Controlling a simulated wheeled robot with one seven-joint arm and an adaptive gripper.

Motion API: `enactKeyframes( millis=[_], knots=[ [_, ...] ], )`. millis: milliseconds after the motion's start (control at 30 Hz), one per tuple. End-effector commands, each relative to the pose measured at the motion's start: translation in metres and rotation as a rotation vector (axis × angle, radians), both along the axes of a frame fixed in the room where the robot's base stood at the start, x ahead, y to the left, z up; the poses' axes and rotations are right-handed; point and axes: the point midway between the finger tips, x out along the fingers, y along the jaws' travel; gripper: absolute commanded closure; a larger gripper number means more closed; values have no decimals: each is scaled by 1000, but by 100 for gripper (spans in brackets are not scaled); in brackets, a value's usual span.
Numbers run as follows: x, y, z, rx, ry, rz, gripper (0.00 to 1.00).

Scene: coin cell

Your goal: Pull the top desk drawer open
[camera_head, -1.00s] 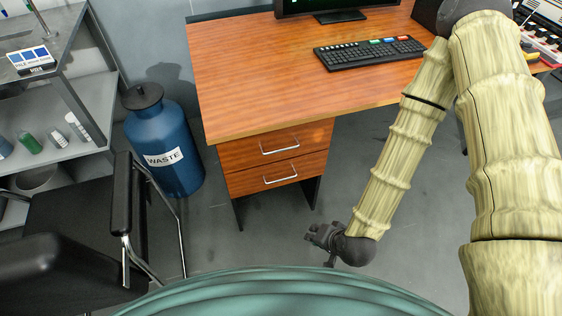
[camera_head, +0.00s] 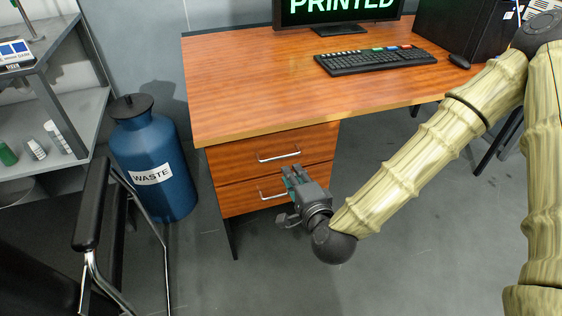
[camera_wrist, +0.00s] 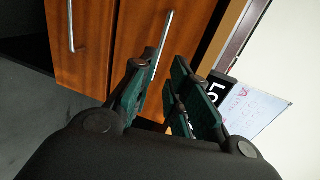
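The top desk drawer (camera_head: 318,139) is a wooden front with a silver bar handle (camera_head: 278,156). It looks closed, directly under the desktop. My gripper (camera_head: 290,176) is in front of the drawers, at their right side, just below and right of the top handle in the head view. In the wrist view, turned sideways, the top handle (camera_wrist: 166,38) lies just ahead of the fingertips, and its near end overlaps the left finger. My gripper (camera_wrist: 163,75) is open there, with a gap between its dark green fingers. I cannot tell whether it touches the handle.
The lower drawer (camera_head: 240,205) has its own handle (camera_head: 272,193), partly beside my gripper. A blue waste drum (camera_head: 155,165) stands left of the desk, with a black chair (camera_head: 92,205) in front. A keyboard (camera_head: 375,60) lies on the desktop. Floor in front is clear.

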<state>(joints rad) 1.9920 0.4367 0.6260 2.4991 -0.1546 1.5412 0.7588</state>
Motion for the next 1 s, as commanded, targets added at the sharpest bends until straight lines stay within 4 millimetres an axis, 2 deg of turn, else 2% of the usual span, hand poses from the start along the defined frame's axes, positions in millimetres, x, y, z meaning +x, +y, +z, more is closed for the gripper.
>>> enactKeyframes(
  millis=[667, 1000],
  knots=[
    [24, 8, -10, -3, 0, 1, 83],
    [75, 24, -19, -3, 0, 1, 83]
  ],
)
